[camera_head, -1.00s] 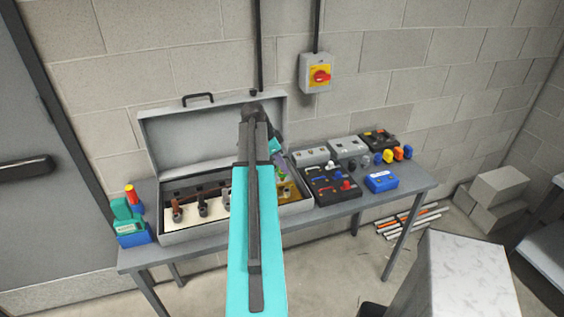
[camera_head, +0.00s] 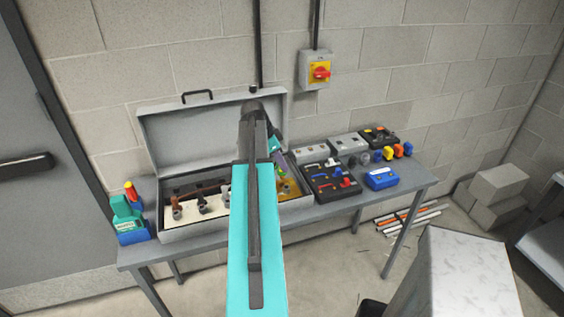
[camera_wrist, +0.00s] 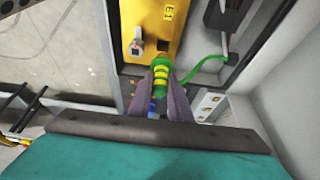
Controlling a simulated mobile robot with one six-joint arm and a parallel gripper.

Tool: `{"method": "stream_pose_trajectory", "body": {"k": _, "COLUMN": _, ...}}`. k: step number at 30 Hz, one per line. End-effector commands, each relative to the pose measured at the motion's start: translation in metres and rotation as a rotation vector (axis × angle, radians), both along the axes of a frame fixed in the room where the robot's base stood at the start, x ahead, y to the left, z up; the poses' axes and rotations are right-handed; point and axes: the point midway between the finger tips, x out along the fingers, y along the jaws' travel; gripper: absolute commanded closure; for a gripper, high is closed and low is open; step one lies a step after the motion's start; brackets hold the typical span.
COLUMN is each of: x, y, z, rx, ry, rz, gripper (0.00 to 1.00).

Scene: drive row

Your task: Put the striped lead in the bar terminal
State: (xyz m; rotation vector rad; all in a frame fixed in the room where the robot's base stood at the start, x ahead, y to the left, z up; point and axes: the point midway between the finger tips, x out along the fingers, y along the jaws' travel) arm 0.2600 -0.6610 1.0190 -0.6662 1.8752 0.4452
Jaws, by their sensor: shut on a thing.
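The striped lead (camera_wrist: 160,74) has a green-and-yellow banded plug end and a green cable trailing to the right in the wrist view. My gripper (camera_wrist: 161,86) is shut on this plug end, one purple-grey finger on each side. Just beyond the plug tip is a yellow block (camera_wrist: 151,14) with a metal post (camera_wrist: 137,42) and a dark square opening (camera_wrist: 163,45). The tip is close to the opening; I cannot tell whether it touches or enters it. In the head view my arm hides most of the gripper, over the right part of the open grey case (camera_head: 190,234).
A dark board with coloured parts (camera_head: 331,187), grey boxes (camera_head: 348,145) and a blue box (camera_head: 381,179) stand right of the case. A green-and-blue item (camera_head: 128,222) stands left. The case wall (camera_wrist: 237,62) is close to the gripper's right.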

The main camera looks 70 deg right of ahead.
Motion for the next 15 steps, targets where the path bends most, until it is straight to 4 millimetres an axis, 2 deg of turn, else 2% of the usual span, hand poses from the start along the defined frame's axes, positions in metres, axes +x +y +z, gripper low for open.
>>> {"method": "stream_pose_trajectory", "body": {"k": 15, "x": 0.0006, "y": 0.0001, "z": -0.0083, "rx": 0.0, "ry": 0.0, "rz": 0.001, "gripper": 1.0}}
